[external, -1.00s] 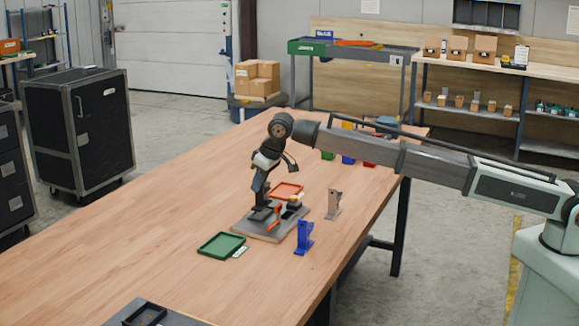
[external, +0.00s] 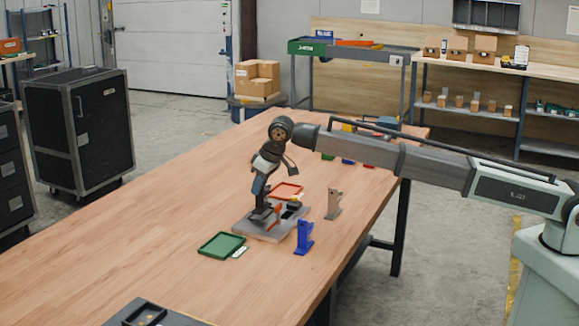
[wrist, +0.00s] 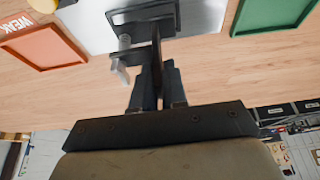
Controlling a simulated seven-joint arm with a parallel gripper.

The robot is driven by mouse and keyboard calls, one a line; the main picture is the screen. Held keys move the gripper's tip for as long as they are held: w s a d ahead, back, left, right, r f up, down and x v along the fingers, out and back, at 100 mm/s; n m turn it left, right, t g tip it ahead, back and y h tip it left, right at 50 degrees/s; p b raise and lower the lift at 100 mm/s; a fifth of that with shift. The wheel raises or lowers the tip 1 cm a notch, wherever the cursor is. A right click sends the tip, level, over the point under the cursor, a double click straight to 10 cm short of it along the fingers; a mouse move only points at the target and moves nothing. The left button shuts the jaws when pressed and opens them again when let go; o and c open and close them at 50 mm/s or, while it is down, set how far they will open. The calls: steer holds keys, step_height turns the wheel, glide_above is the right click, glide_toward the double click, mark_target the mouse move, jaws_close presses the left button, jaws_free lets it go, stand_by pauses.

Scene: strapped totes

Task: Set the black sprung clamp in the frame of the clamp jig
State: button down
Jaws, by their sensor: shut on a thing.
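My gripper (external: 260,196) points down at the clamp jig (external: 268,233), a grey plate on the wooden table. In the wrist view its fingers (wrist: 157,84) are shut on the black sprung clamp (wrist: 156,48), a thin dark piece with a side arm and a pale hooked end. The clamp's far end reaches the black frame (wrist: 187,18) on the plate. I cannot tell whether it is seated in the frame or just above it. In the external view the gripper and dark jig parts hide most of the clamp.
A green tray (external: 221,245) lies left of the jig. An orange tray (external: 286,191), lettered WEAK in the wrist view (wrist: 40,48), lies behind it. Blue (external: 304,238) and grey (external: 333,204) upright stands are to its right.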

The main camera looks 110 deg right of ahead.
steer(key=shift+f, duration=0.75)
steer(key=c, duration=0.7)
jaws_free()
steer(key=shift+r, duration=4.5)
